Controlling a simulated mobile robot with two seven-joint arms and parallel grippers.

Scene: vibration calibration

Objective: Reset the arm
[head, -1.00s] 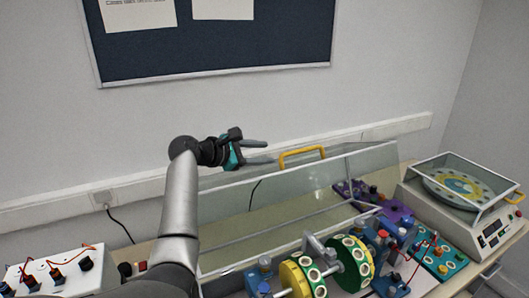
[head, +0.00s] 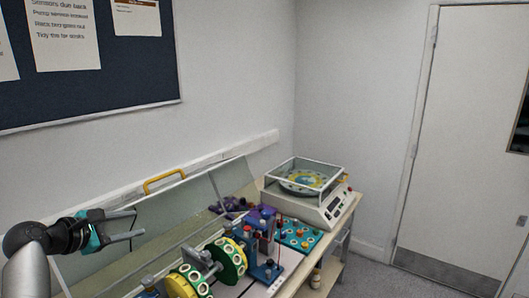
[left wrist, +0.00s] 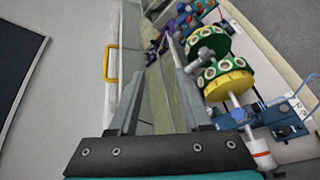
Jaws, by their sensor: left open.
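My left gripper (head: 138,226) is at the lower left of the head view, in front of the clear panels of the bench cover. Its two grey fingers are apart with nothing between them. In the left wrist view the open fingers (left wrist: 156,90) point toward the cover, with a gap between them. My left arm comes in from the lower left corner of the head view. My right gripper is not in view.
The clear cover (head: 160,215) has a yellow handle (head: 164,180). A rotor with green and yellow discs (head: 229,260) sits in front of it. A balancing machine with a clear lid (head: 307,190) stands at the bench's right end. Floor (head: 400,280) and a door (head: 470,130) lie to the right.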

